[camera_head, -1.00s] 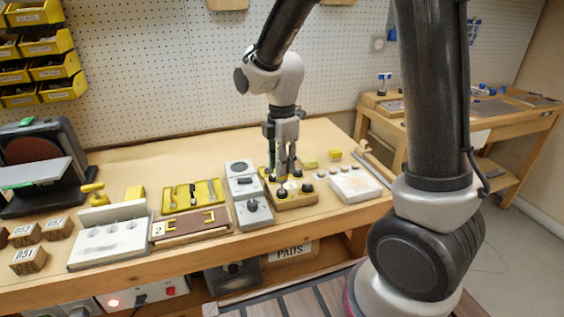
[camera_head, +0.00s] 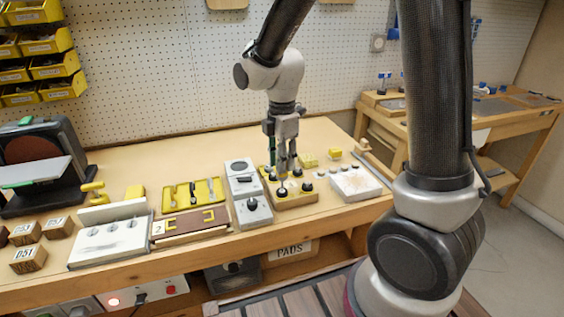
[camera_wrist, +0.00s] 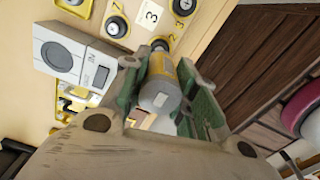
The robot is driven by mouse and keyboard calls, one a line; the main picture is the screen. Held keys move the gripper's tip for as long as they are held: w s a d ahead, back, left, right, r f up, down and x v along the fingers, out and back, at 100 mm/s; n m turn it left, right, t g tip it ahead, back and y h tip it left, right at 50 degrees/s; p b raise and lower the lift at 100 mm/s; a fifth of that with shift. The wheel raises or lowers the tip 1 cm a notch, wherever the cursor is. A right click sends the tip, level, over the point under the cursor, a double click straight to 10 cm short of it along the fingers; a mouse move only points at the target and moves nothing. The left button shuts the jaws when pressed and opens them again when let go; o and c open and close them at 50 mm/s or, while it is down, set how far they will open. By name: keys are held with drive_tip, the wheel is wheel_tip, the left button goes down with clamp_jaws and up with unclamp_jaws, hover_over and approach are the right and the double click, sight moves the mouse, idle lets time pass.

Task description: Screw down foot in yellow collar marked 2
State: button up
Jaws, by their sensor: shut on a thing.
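My gripper (camera_head: 281,158) points down over the wooden block (camera_head: 294,202) with yellow collars and dark round feet. In the wrist view my gripper (camera_wrist: 160,98) is shut on a grey cylindrical tool (camera_wrist: 157,92) with a yellow band. The tool's far end points down to a dark foot (camera_wrist: 160,45) beside the yellow mark 2 (camera_wrist: 180,28). It appears to meet that foot, but contact is hard to tell. Another dark foot (camera_wrist: 117,27) sits in a yellow collar near a white card marked 3 (camera_wrist: 150,14). The collar under the tool is mostly hidden.
A grey-white device with a dial (camera_head: 245,195) stands close left of the block. A white board with knobs (camera_head: 354,182) stands to the right. A yellow tool tray (camera_head: 194,194) lies farther left. The bench behind is mostly clear.

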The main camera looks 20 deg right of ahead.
drive_tip(key=shift+r, duration=2.6)
